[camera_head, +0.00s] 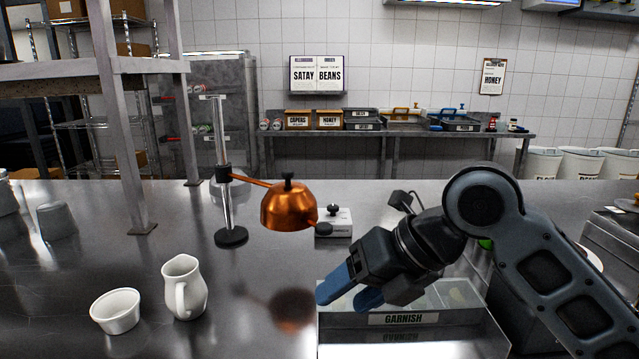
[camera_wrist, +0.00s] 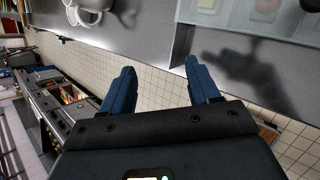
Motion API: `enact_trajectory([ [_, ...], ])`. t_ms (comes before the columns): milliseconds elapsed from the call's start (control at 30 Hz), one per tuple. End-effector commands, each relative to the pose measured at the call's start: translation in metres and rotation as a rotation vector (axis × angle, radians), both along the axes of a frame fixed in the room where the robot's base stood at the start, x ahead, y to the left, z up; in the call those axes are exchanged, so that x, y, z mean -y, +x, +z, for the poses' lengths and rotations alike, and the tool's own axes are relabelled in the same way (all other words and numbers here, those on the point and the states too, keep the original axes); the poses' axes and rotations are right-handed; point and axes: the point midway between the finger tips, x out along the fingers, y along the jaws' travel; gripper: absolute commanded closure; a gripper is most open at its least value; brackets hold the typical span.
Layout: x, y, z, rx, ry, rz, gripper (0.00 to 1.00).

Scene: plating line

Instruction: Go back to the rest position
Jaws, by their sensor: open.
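My gripper (camera_head: 345,292) hangs over the left part of the grey bin labelled GARNISH (camera_head: 462,322), its blue fingers angled down and to the left. In the wrist view my gripper (camera_wrist: 160,88) shows two blue fingers spread wide with nothing between them. The wrist view looks out past the steel counter's edge to the tiled floor, and part of the bin (camera_wrist: 222,14) shows at its top. My arm comes in from the right side of the head view.
A copper heat lamp (camera_head: 287,208) on a stand rises left of my gripper. A white jug (camera_head: 186,288) and a white ramekin (camera_head: 116,312) stand at the front left. A small white device (camera_head: 334,224) sits behind. Counter between jug and bin is clear.

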Motion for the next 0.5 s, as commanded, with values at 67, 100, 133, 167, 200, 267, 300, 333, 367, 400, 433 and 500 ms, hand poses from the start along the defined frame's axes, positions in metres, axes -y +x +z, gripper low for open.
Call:
enact_trajectory([
  [67, -0.025, -0.005, -0.002, -0.039, 0.144, -0.097, 0.39],
  [100, -0.034, -0.006, -0.001, -0.061, 0.215, -0.151, 0.39],
  [133, -0.041, -0.007, 0.0, -0.08, 0.266, -0.192, 0.39],
  [167, -0.047, -0.008, 0.0, -0.099, 0.318, -0.232, 0.39],
  [200, -0.053, -0.009, 0.0, -0.127, 0.387, -0.286, 0.39],
  [267, -0.062, -0.011, 0.001, -0.173, 0.488, -0.367, 0.39],
  [300, -0.066, -0.013, 0.0, -0.206, 0.553, -0.421, 0.39],
  [333, -0.069, -0.014, 0.0, -0.232, 0.602, -0.462, 0.39],
  [367, -0.071, -0.015, -0.001, -0.258, 0.65, -0.503, 0.39],
  [400, -0.073, -0.017, -0.002, -0.293, 0.712, -0.557, 0.39],
  [433, -0.074, -0.019, -0.004, -0.322, 0.76, -0.598, 0.39],
  [500, -0.074, -0.023, -0.009, -0.389, 0.865, -0.694, 0.39],
])
